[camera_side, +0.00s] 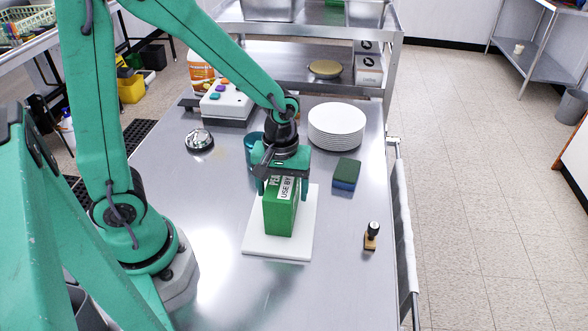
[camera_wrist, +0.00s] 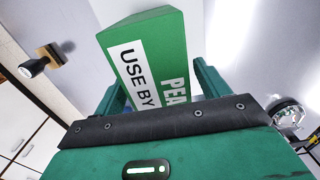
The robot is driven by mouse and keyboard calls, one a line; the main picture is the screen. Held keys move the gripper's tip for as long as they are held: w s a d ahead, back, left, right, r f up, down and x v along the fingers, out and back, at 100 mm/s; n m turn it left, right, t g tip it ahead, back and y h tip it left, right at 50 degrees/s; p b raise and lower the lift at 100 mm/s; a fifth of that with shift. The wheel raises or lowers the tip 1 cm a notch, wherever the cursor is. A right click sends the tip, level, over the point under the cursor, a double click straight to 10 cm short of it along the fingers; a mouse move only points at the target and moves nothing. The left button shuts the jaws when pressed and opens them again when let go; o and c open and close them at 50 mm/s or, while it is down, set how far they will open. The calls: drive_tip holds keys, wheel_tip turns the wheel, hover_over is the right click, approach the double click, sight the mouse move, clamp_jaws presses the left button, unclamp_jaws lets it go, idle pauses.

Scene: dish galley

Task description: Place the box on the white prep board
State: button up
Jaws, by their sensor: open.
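The green box (camera_side: 281,213) with a white "USE BY" label stands upright on the white prep board (camera_side: 259,245) in the side view. My gripper (camera_side: 283,185) is at the top of the box, with its fingers on either side of it. The jaws are open. In the wrist view the box (camera_wrist: 150,50) lies between the two fingers (camera_wrist: 158,85), with its label facing the camera. The box hides part of the board. Whether its whole base rests flat on the board is hard to tell.
A stack of white plates (camera_side: 337,126) and a green-and-blue sponge (camera_side: 346,174) are right of my gripper. A wooden-based stamp (camera_side: 371,236) stands near the right edge. A silver bell (camera_side: 199,140) and a teal cup (camera_side: 253,148) are at the back left. The front counter is clear.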

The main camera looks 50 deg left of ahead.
wheel_tip(320, 180, up, 12)
drive_tip(key=shift+r, duration=0.15)
idle(0.6)
idle(0.6)
drive_tip(key=s+a+r+m+t, duration=0.4)
drive_tip(key=s+m, duration=0.3)
drive_tip(key=m, duration=0.2)
drive_tip(key=shift+s+r+t, duration=0.15)
drive_tip(key=shift+r+t, duration=0.5)
drive_tip(key=shift+t, duration=0.15)
